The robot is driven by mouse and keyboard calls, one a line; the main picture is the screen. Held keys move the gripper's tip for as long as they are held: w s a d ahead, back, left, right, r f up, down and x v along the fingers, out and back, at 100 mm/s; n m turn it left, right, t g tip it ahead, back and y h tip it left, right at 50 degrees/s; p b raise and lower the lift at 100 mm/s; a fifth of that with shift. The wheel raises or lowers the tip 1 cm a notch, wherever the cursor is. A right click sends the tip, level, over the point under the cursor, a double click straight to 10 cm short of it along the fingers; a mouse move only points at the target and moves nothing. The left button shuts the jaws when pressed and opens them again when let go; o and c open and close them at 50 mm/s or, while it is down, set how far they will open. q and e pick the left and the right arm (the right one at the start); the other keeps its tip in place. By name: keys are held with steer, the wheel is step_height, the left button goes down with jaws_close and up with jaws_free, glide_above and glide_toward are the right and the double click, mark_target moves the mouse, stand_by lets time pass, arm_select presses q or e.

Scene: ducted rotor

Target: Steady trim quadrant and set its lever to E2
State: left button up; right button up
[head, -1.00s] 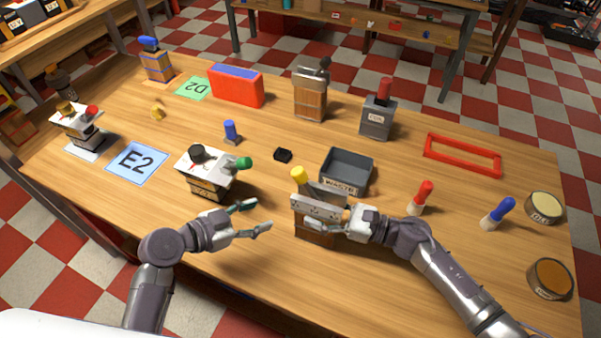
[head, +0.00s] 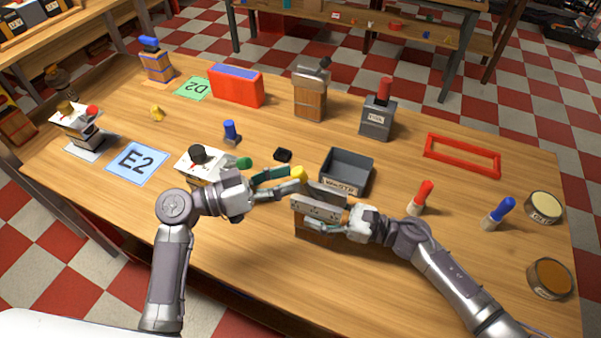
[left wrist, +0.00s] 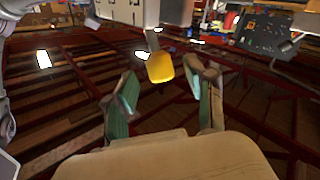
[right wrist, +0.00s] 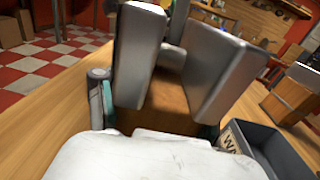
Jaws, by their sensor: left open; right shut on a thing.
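The likely trim quadrant (head: 318,208) is a wooden block with upright grey metal plates and a yellow-knobbed lever (head: 299,173). My right gripper (head: 322,226) is shut on its body from the front right. The plates (right wrist: 140,55) and brown block fill the right wrist view. My left gripper (head: 289,180) is open at the yellow knob. In the left wrist view the knob (left wrist: 161,67) shows between the spread fingers, apart from both. Any marks on the quadrant are unreadable.
A grey waste bin (head: 346,172) stands just behind the quadrant. A white-topped unit with a green knob (head: 244,163) is close behind my left gripper. Red (head: 424,194) and blue (head: 502,209) handled items stand at the right. The table's front middle is clear.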

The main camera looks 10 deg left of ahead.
mark_target(301, 175)
arm_select(q)
steer(key=shift+x, duration=1.85)
jaws_close()
